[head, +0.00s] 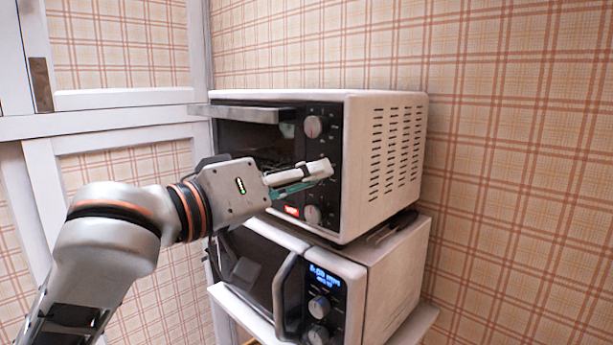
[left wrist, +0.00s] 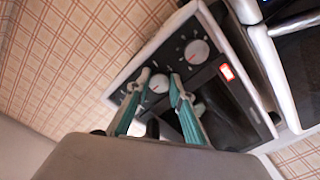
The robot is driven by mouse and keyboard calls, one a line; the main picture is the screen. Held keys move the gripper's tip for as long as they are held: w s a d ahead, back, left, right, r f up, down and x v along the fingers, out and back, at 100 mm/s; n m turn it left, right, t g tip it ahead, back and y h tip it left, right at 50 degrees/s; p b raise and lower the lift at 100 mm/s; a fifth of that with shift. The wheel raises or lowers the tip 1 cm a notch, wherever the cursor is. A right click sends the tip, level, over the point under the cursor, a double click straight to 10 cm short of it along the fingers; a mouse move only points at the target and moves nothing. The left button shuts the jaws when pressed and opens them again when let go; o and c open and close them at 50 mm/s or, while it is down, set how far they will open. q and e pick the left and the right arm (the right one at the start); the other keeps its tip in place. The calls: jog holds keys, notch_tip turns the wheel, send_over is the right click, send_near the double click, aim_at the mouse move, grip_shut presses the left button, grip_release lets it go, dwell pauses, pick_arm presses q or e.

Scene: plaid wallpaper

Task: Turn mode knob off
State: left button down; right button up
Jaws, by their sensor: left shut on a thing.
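A white toaster oven (head: 384,165) has a black control panel with round grey knobs in a column. The top knob (head: 314,126) and the bottom knob (head: 312,215) show in the head view. The middle knob is hidden there behind my left gripper (head: 318,172), which reaches the panel from the left. In the left wrist view the middle knob (left wrist: 159,84) sits between the two teal fingertips, and the gripper is shut on it. The bottom knob (left wrist: 197,52) is free. The panel markings are too small to read. My right gripper is not in view.
A red light (head: 292,211) glows on the oven panel. The oven stands on a microwave (head: 393,285) with a blue display and a handle (head: 286,297). The oven's door handle (head: 245,113) lies above my gripper. Plaid wall surrounds the appliances.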

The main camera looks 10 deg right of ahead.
pick_arm(q)
jog(key=c, duration=1.8)
grip_release()
jog(key=v, duration=1.2)
